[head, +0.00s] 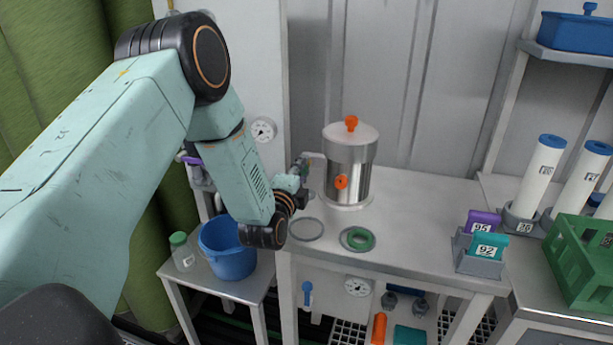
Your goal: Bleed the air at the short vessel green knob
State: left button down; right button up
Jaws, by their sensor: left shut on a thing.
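The short vessel (348,183) is a steel cylinder with a pale lid, standing upright on the bench. It has an orange knob (351,123) on top and another orange knob (341,182) low on its front. My left gripper (304,167) is at the vessel's left side, small in the view and partly hidden by its own wrist. It is shut on what seems to be the green knob, of which only a trace of green shows between the fingers. My right gripper is not in view.
A grey ring (306,237) and a green ring (360,247) lie on the bench (420,225) in front of the vessel. A blue bucket (229,263) and a green-capped bottle (182,259) stand on a lower table at left. White tubes (541,175) and a green crate (571,278) stand at right.

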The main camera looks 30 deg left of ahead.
pick_arm(q)
jog(key=n, duration=0.4)
jog(key=shift+f+b, duration=0.1)
jog(key=shift+b, duration=0.3)
jog(key=n, duration=0.2)
jog(key=shift+f+n+b, duration=0.1)
jog(key=shift+n+b, duration=0.25)
jog(key=shift+n, duration=0.05)
jog(key=n+b, duration=0.1)
jog(key=n, duration=0.4)
jog(key=shift+s, duration=0.1)
